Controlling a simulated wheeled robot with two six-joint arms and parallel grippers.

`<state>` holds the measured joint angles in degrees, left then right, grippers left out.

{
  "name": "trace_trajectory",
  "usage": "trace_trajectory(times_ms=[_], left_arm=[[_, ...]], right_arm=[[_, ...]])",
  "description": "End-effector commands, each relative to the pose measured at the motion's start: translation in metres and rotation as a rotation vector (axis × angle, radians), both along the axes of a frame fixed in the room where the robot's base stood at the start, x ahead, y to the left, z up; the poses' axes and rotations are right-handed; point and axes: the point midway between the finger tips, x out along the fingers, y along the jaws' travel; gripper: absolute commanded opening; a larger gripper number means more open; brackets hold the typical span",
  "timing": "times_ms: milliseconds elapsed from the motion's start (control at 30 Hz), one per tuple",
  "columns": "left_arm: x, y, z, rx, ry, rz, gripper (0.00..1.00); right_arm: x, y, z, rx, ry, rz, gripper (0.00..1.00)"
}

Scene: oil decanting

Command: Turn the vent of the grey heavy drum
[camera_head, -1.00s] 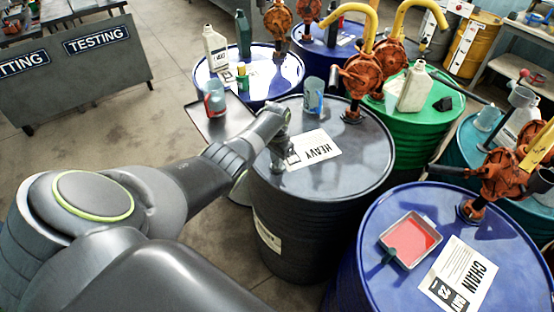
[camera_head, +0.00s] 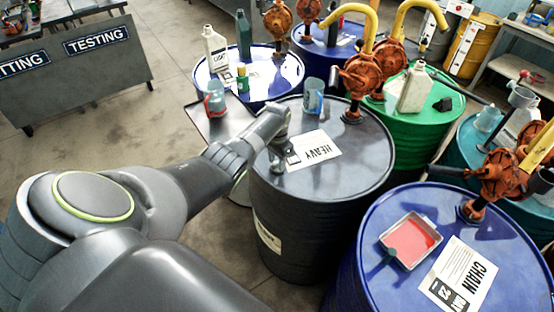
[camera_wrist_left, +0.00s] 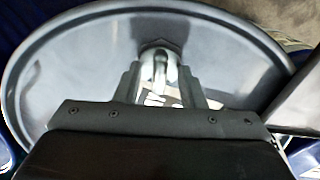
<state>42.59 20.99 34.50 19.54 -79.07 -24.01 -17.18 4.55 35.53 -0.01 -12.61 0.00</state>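The grey heavy drum (camera_head: 350,175) stands in the middle of the head view with a HEAVY label on its dark lid. My left gripper (camera_head: 278,162) points down at the near left part of that lid, beside the label. In the left wrist view the silvery metal vent (camera_wrist_left: 158,62) stands on the lid between the two fingers of my left gripper (camera_wrist_left: 160,85). The fingers are apart, one on each side of the vent; firm contact is not visible. In the head view my gripper mostly hides the vent. My right gripper is out of view.
A blue-green cup (camera_head: 313,95) and a red hand pump (camera_head: 362,75) stand at the lid's far side. A blue CHAIN drum (camera_head: 390,225) with a red-filled tray (camera_head: 411,240) is at the right. A green drum (camera_head: 440,112) and a small side tray (camera_head: 205,125) are close by.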

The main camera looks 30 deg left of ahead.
Motion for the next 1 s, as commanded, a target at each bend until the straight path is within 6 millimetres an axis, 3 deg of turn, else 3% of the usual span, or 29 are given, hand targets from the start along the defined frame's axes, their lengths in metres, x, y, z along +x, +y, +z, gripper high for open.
trace_trajectory(times_ms=[167,367,667,1000], left_arm=[[0.000,0.000,0.005,0.000,-0.001,0.000,0.36],[0.000,0.001,0.027,0.001,-0.003,0.001,0.36],[0.001,0.001,0.075,0.002,-0.005,-0.001,0.36],[0.001,0.000,0.144,0.002,-0.005,-0.001,0.36]], right_arm=[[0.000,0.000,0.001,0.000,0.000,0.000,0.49],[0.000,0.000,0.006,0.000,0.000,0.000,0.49],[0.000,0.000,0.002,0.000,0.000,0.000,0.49],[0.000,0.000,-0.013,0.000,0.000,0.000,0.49]])
